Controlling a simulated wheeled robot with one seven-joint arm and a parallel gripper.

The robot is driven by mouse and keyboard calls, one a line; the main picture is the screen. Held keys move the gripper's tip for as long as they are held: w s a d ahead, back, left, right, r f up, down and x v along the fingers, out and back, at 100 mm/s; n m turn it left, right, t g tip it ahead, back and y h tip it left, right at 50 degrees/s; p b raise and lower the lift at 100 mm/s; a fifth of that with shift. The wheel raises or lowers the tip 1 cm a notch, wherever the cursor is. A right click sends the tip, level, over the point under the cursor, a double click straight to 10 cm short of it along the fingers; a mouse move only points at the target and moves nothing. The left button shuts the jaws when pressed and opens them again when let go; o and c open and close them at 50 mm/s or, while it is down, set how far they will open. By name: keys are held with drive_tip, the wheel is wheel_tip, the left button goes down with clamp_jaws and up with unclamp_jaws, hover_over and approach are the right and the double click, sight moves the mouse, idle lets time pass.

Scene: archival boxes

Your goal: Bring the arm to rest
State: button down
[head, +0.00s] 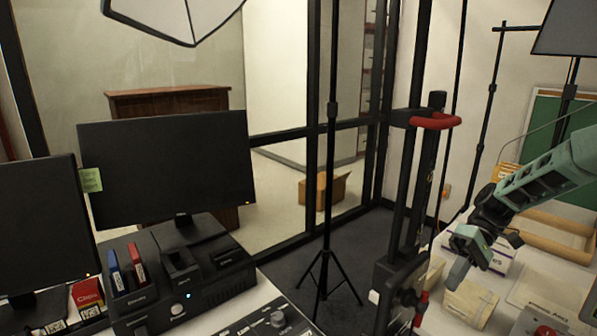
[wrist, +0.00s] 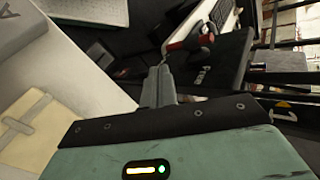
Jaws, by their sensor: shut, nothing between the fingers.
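My gripper (head: 457,278) hangs at the end of my green and black arm, which reaches in from the right in the head view. Its fingers point down, beside a cream box (head: 470,302) on the white table (head: 425,322). In the wrist view my gripper (wrist: 161,75) shows its two dark fingers pressed together with nothing between them. The cream box also shows in the wrist view (wrist: 35,122), left of the fingers and apart from them. Whether the fingertips touch anything in the head view is hard to tell.
A white lidded box (head: 502,255) and a tan wooden tray (head: 560,238) lie behind and right of my gripper. A black upright with a red handle (head: 435,122) stands close on its left. Monitors (head: 168,165) and a black console (head: 190,285) fill the left side.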

drive_tip(key=s+a+r+m+t+h, duration=0.1)
drive_tip(key=s+r+m+t+h, duration=0.1)
drive_tip(key=s+r+t+h, duration=0.35)
drive_tip(key=s+a+r+m+t+h, duration=0.1)
drive_tip(key=s+r+m+t+h, duration=0.15)
drive_tip(key=s, duration=0.65)
drive_tip(key=s+a+r+n+g, duration=0.1)
drive_tip(key=s+a+n, duration=0.3)
drive_tip(key=a, duration=0.5)
drive_tip(key=s+a+r+n+p, duration=0.1)
drive_tip(key=s+a+n, duration=0.3)
drive_tip(key=s+a, duration=0.5)
drive_tip(key=shift+s+a+r+g, duration=0.15)
drive_tip(key=shift+s+r+g, duration=0.1)
drive_tip(key=shift+g, duration=0.15)
